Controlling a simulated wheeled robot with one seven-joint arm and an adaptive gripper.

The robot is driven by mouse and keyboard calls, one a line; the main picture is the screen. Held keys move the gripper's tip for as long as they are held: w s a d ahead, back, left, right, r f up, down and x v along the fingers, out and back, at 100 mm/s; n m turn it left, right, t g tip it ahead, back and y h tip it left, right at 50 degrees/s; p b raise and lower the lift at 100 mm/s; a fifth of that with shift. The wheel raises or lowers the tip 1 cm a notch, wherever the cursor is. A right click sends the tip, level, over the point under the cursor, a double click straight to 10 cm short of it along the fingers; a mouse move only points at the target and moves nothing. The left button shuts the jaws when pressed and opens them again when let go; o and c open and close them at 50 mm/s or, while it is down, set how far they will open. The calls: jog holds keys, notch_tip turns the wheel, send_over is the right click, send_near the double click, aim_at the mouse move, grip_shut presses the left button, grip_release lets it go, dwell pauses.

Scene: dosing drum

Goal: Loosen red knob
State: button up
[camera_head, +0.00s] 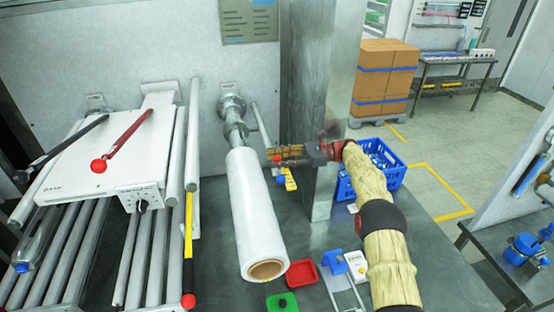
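My gripper (275,155) reaches in from the right, level with the far end of the white film roll (250,205) and in front of the grey metal post. It is small and dark here, and I cannot tell whether its fingers are open or shut. A small red spot (277,158), possibly a red knob, shows at its fingertips; whether they touch is unclear. A blue knob (281,179) sits just below, beside a yellow strip. Other red knobs are a ball on a red lever (98,165) at the left and a ball (188,300) under a yellow-black rod.
The grey post (312,205) stands close to my gripper. A blue crate (391,175) is behind my arm. A red tray (301,274), a green tray (282,303) and a blue-topped device (335,262) lie on the table. Stacked boxes (384,75) stand farther back.

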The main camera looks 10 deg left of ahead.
jog(key=v, duration=0.7)
jog(key=shift+d, duration=0.25)
jog(key=shift+w, duration=0.15)
